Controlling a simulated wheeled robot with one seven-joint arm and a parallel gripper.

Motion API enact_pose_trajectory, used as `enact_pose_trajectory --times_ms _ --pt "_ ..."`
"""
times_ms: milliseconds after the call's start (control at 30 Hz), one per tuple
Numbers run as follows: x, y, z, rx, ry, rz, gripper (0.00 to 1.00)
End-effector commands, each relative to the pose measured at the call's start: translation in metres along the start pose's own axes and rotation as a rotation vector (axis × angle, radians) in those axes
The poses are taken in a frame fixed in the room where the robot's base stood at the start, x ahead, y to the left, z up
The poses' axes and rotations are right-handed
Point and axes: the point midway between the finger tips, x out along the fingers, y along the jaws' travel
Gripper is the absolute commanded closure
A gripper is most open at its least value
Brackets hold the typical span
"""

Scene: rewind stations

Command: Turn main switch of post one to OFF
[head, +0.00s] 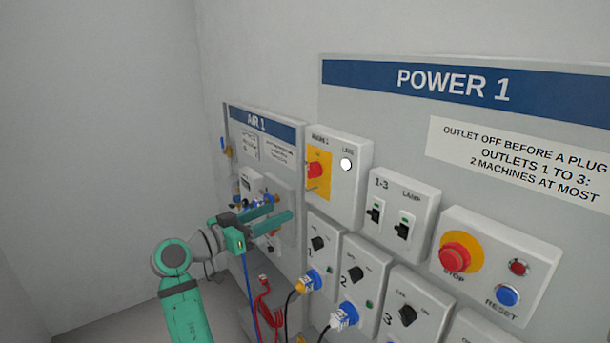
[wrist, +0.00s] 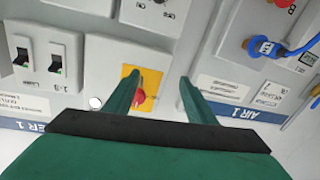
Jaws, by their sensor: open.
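The main switch is a red knob (head: 315,170) on a yellow plate in the white mains box (head: 331,205) at the left of the POWER 1 panel. The box's round lamp (head: 346,164) looks white. I cannot read the knob's position. My gripper (head: 284,206) is open and empty, left of and below the knob in the head view. In the wrist view the red knob (wrist: 140,98) shows beside the left finger, which partly covers the yellow plate (wrist: 149,90). The fingertips (wrist: 161,77) are apart, with no visible contact with the knob.
The AIR 1 panel (head: 262,122) stands behind my gripper. Right of the mains box are a two-switch box (head: 388,238) and a red stop button (head: 455,257). Below are numbered outlets with a blue plug (head: 309,280) and cables. Left is bare wall.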

Motion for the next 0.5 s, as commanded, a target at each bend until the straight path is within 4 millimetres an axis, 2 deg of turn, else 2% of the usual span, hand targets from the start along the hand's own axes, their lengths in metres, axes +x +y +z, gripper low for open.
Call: enact_pose_trajectory --times_ms 33,100,200,333,500 --pt "-0.004 0.004 -0.025 0.032 0.003 0.028 0.49" --pt "-0.009 0.010 -0.049 0.066 0.001 0.065 0.49" --pt "-0.015 0.018 -0.073 0.104 -0.001 0.104 0.49" --pt "-0.018 0.025 -0.090 0.131 -0.003 0.132 0.49" --pt "-0.008 0.028 -0.092 0.137 -0.005 0.141 0.49"
